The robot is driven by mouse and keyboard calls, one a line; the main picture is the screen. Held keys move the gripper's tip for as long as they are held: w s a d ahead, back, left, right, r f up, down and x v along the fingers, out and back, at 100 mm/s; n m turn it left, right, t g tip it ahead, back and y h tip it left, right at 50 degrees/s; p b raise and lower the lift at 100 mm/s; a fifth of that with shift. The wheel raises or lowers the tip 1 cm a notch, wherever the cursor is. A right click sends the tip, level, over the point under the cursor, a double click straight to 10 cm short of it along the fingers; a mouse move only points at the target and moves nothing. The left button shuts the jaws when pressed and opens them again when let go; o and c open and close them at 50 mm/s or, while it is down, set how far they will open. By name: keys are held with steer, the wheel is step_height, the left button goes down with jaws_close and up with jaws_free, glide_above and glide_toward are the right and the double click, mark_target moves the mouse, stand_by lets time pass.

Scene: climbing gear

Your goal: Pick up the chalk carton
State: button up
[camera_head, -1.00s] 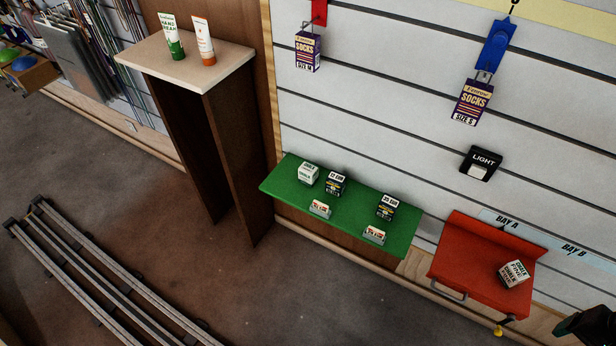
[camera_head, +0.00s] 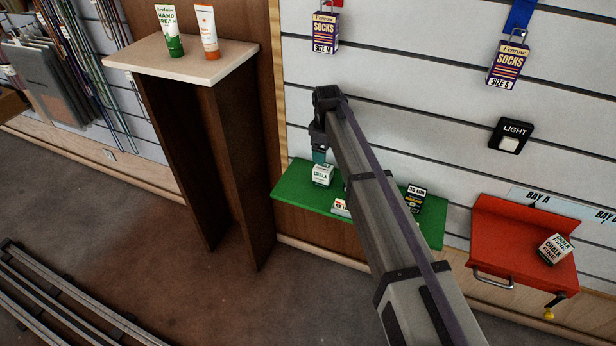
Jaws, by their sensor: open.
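A white carton with green print reading chalk (camera_head: 322,174) stands at the left end of the green shelf (camera_head: 296,188). My gripper (camera_head: 319,158) points down just above this carton and is open. Its fingertips are small here, and I cannot tell whether they touch the carton. A second white carton marked chalk (camera_head: 554,248) sits tilted on the red drawer unit (camera_head: 495,240) at the right.
My arm hides the middle of the green shelf. A dark box (camera_head: 414,198) and a small price card (camera_head: 341,207) show beside it. A tall wooden stand (camera_head: 185,60) with two tubes is at the left.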

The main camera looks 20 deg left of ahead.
mark_target(323, 175)
step_height(323, 175, down, 11)
steer(key=b, duration=1)
steer(key=shift+f+b, duration=0.2)
steer(key=shift+b, duration=0.2)
steer(key=shift+r, duration=0.25)
steer(key=c, duration=1)
steer(key=shift+p, duration=0.3)
steer(key=shift+c, duration=0.2)
